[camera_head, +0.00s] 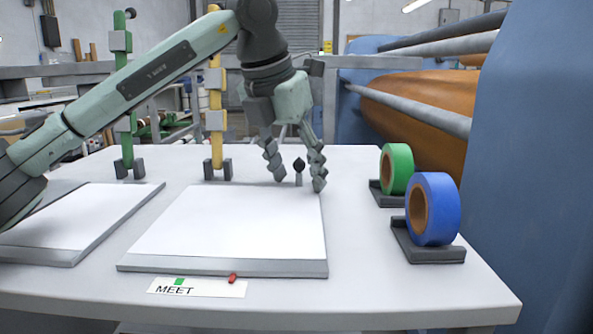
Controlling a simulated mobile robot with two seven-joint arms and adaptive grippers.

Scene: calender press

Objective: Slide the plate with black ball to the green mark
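The central white plate (235,225) with a grey edge lies flat on the table. A black ball (298,165) on a short grey stem stands at its back right edge. My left gripper (298,184) points down with its fingers spread, one on each side of the ball and stem; a gap shows between them and the fingers. The green mark (179,282) is on a white card labelled MEET (197,287), in front of the plate. A small red pointer (233,278) is over the card, right of the green mark. My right gripper is not in view.
A second white plate (85,212) lies at the left, partly hidden by my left arm. Green (397,168) and blue (434,208) tape rolls sit in dark holders at the right. Green (123,100) and yellow (216,110) posts stand behind. A large blue machine bounds the right.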

